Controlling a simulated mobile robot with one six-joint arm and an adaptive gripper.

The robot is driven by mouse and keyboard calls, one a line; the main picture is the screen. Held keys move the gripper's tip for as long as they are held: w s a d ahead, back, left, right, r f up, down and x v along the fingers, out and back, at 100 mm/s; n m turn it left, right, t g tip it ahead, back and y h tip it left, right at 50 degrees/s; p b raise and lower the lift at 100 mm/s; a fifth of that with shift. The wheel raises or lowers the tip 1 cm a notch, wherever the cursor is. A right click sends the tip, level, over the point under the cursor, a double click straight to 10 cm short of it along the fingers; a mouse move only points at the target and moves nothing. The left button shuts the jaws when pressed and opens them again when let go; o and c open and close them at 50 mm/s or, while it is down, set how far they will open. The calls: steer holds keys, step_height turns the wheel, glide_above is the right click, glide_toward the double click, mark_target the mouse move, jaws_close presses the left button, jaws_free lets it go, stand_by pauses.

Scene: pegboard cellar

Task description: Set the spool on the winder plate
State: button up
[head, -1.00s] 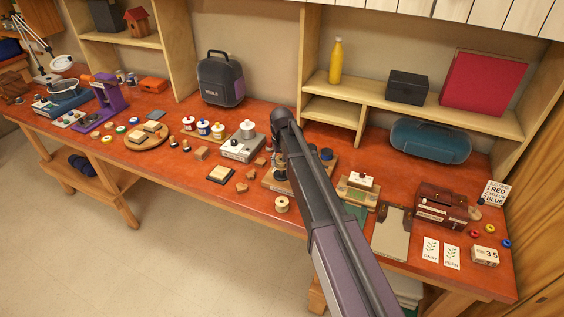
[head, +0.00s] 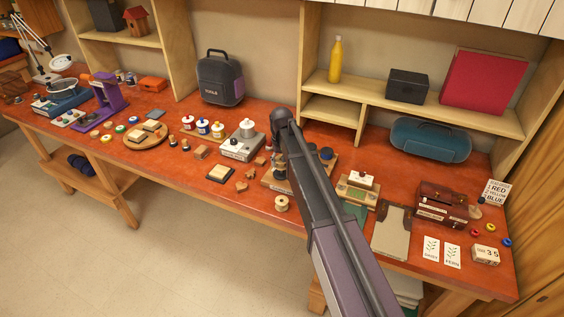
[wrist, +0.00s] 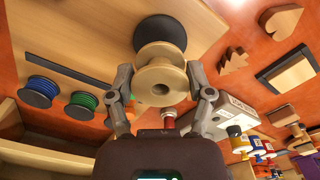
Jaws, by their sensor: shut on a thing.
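In the wrist view my gripper (wrist: 161,78) is shut on a pale wooden spool (wrist: 160,85), with one finger on each side of it. The spool's round flange and centre hole face the camera. Just beyond the spool is a dark round plate (wrist: 160,32), the winder plate, on a wooden board (wrist: 85,25). The spool overlaps the plate in this view, and I cannot tell whether they touch. In the head view my gripper (head: 279,165) is over the left part of the board, and my arm hides much of the board and plate.
Blue and green spools (wrist: 83,102) lie beside a dark strip on the board. A second pale spool (head: 281,203) stands near the table's front edge. A grey boxed device (head: 242,147), wooden shapes and paint pots (head: 203,126) are to the left. A lidded wooden block (head: 357,187) is to the right.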

steer(key=shift+f+b, duration=1.55)
steer(key=shift+f, duration=0.05)
stand_by(2.2)
stand_by(0.7)
steer(key=o, duration=0.8)
steer(key=shift+r, duration=0.2)
steer(key=shift+r+p, duration=3.35)
steer(key=shift+p, duration=0.15)
